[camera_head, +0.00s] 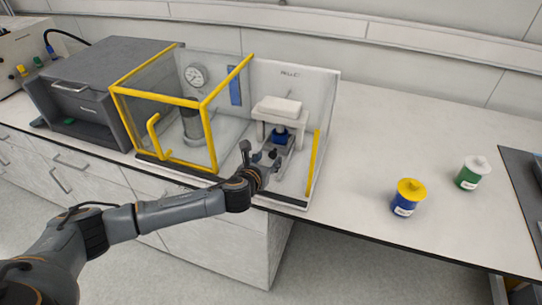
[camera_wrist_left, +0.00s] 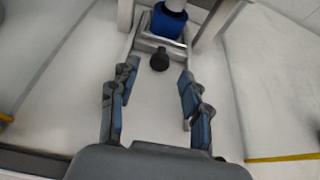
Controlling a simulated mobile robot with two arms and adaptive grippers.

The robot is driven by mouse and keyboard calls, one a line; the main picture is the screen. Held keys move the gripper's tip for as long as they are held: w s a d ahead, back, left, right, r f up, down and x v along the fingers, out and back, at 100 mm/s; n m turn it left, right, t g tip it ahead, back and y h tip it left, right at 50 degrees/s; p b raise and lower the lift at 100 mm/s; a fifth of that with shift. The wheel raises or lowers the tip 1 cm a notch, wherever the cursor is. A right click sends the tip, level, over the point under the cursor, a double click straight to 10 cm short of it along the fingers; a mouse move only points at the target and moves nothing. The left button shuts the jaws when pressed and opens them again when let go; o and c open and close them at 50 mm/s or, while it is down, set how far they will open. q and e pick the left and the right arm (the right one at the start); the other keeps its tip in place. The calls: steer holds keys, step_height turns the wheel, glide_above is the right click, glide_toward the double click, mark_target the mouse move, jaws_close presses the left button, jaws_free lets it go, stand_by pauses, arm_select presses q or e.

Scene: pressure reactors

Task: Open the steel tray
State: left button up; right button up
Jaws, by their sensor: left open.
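The steel tray (camera_head: 291,151) lies under a white block (camera_head: 280,106) in the right half of the reactor station. A blue container (camera_head: 280,136) stands on it. In the left wrist view the tray's front edge (camera_wrist_left: 145,45) carries a black knob (camera_wrist_left: 160,61), with the blue container (camera_wrist_left: 167,22) just behind. My left gripper (camera_wrist_left: 158,75) is open, with its two fingers on either side of the space in front of the knob. In the head view my left gripper (camera_head: 265,157) is at the tray's front. It partly hides the tray and knob there. My right gripper is out of view.
A clear guard with a yellow frame (camera_head: 160,97) encloses the left half of the station, around a pressure gauge (camera_head: 196,76). A yellow bar (camera_head: 313,160) stands right of the tray. A blue jar (camera_head: 403,205) and green jar (camera_head: 468,178) stand on the bench at right.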

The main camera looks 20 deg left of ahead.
mark_target(272, 155)
arm_select(q)
steer(key=shift+x, duration=1.95)
jaws_close()
steer(key=shift+s, duration=0.1)
